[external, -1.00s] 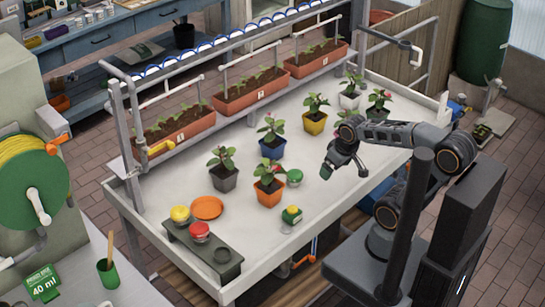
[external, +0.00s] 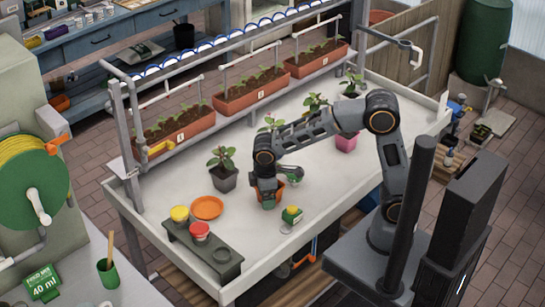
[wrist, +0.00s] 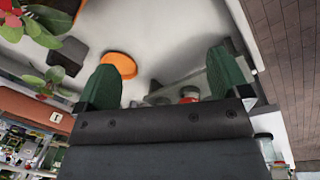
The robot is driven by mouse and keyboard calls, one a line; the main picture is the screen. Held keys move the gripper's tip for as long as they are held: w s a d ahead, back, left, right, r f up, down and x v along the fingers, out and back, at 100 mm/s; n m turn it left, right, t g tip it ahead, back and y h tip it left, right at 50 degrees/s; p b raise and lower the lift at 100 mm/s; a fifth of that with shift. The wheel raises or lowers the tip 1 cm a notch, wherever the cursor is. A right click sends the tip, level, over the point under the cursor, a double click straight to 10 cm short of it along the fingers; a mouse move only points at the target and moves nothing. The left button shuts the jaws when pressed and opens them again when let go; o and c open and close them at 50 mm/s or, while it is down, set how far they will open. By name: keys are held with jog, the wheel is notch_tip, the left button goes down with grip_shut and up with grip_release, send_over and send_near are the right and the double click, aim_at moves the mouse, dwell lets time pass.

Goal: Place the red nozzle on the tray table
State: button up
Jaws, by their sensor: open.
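The red nozzle (external: 200,231) sits upright on a dark grey rack (external: 178,235) at the near left end of the white tray table (external: 250,245). A yellow nozzle (external: 180,213) sits on the same rack. In the wrist view a red top, likely the red nozzle (wrist: 189,92), shows between the green fingers, nearer the right one and partly hidden by the gripper body. My gripper (external: 267,203) is open with nothing seen between its fingers. It is above the table's near part, to the right of the rack, in front of the orange pot.
An orange saucer (external: 207,208) lies beside the rack. More potted plants stand toward the far right. Bare table shows between the rack and my gripper.

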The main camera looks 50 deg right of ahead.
jog(key=w+a+f+n+t+h+p, duration=0.1)
jog(key=w+a+f+n, duration=0.1)
jog(key=a+n, duration=1.2)
jog(key=n+t, duration=0.2)
jog(key=n, duration=0.4)
send_near(199, 231)
jog(key=w+d, duration=0.1)
jog(key=p+x, duration=0.2)
jog(key=x, duration=1.1)
jog(key=shift+w+d, duration=0.1)
jog(key=shift+w, duration=0.1)
jog(key=c, duration=1.1)
jog(key=shift+o, duration=0.2)
